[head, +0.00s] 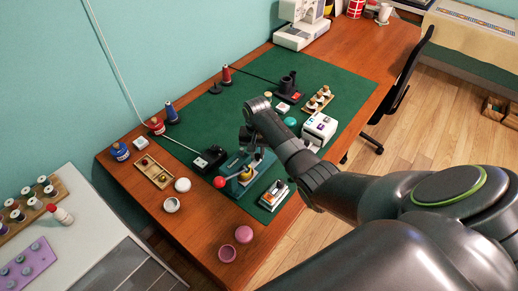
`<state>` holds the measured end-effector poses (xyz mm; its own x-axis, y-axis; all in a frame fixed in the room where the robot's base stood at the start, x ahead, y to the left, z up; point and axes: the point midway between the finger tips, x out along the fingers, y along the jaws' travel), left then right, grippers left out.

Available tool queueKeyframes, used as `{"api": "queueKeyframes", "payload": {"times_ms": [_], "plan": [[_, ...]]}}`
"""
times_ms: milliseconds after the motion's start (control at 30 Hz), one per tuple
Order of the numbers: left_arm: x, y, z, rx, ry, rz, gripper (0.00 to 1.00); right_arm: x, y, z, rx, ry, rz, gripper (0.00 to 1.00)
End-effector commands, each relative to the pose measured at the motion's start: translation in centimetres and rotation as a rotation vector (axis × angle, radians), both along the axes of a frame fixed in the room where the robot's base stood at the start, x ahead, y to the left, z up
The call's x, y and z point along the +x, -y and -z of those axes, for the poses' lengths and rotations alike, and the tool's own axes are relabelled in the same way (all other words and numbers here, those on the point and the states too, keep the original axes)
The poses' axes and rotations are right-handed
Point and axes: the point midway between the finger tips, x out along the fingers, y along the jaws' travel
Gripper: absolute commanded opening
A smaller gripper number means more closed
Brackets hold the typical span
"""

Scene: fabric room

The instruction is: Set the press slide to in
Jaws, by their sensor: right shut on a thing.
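The press (241,178) is a small teal device with a yellow part and a red ball knob (219,182) at its left. It stands on the green mat near the table's front edge. My right gripper (249,147) reaches in from the right and is at the top rear of the press, shut on a part of it that looks like the slide. The fingers and wrist hide most of that part, so the slide's exact position cannot be made out. The red knob is free of the gripper. My left gripper is not in view.
A black device (209,158) stands close left of the press, and a small metal-topped box (273,195) close right. A white box with coloured buttons (319,130) lies beyond my wrist. Pink round pots (243,234) stand in front.

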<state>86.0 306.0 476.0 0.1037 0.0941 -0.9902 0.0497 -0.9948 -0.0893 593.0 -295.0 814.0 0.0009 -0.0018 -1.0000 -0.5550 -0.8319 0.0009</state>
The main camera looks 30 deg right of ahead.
Motion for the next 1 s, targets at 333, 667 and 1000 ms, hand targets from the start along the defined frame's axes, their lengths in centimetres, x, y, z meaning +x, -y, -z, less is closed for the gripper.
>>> {"api": "queueKeyframes", "payload": {"times_ms": [333, 667, 1000], "plan": [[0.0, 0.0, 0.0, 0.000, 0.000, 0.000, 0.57, -0.1, -0.2, 0.1, 0.006, -0.002, -0.001, 0.41], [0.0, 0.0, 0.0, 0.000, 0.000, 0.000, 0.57, 0.0, -0.2, -0.7, 0.004, 0.001, -0.001, 0.41], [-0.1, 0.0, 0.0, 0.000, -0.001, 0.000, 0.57, 0.1, -0.1, -7.5, 0.003, 0.004, -0.003, 0.41]]}}
